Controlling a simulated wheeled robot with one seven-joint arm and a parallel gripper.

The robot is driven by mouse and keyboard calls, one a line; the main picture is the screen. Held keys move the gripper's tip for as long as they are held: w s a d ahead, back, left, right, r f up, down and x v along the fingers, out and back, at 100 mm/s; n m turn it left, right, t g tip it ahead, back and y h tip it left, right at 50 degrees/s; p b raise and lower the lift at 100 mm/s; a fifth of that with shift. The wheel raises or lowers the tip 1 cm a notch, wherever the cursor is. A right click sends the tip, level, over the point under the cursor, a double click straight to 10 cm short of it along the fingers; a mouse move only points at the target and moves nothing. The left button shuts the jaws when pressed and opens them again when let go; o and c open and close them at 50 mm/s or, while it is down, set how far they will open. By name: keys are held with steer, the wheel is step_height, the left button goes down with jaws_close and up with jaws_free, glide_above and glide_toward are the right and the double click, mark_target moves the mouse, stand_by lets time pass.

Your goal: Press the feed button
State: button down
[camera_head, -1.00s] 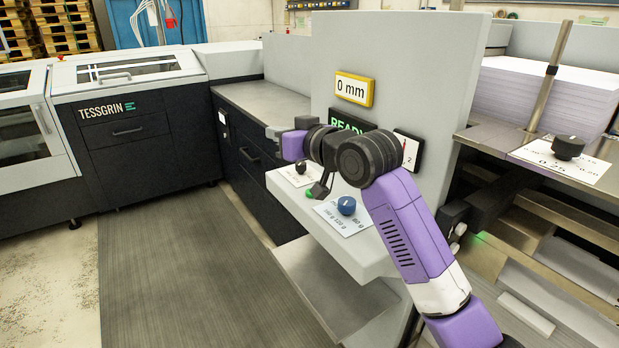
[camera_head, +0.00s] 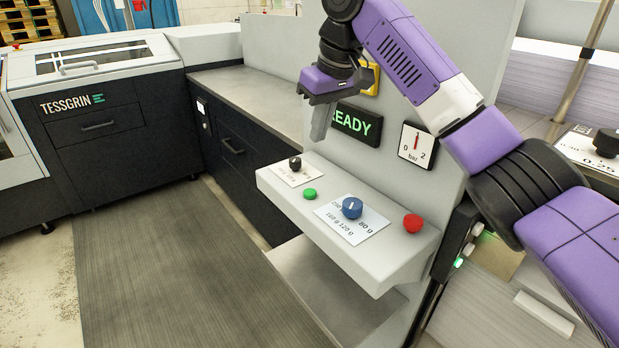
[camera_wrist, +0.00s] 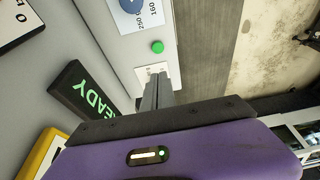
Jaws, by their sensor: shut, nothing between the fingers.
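A green button (camera_head: 309,194) sits on the sloped grey control shelf (camera_head: 340,258), between a black knob (camera_head: 295,163) and a blue dial (camera_head: 352,207). No readable label tells whether it is the feed button. A red button (camera_head: 412,223) is at the shelf's right end. My gripper (camera_head: 318,138) is shut and empty, above and behind the green button, apart from it, in front of the READY display (camera_head: 357,123). In the wrist view the green button (camera_wrist: 157,46) shows just beyond the fingertips of my gripper (camera_wrist: 157,80); the black knob is hidden there.
The upright grey panel behind the shelf carries the READY display, a pressure gauge (camera_head: 416,145) and a yellow-framed display (camera_head: 370,78), partly covered by my arm. A dark cabinet (camera_head: 243,150) stands left. The space above the shelf's front is clear.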

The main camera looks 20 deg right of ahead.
steer(key=shift+s+d, duration=0.15)
steer(key=shift+f, duration=0.15)
glide_toward(309, 191)
steer(key=x, duration=0.5)
steer(key=shift+w+f, duration=0.2)
steer(key=shift+w, duration=0.05)
steer(key=shift+f, duration=0.55)
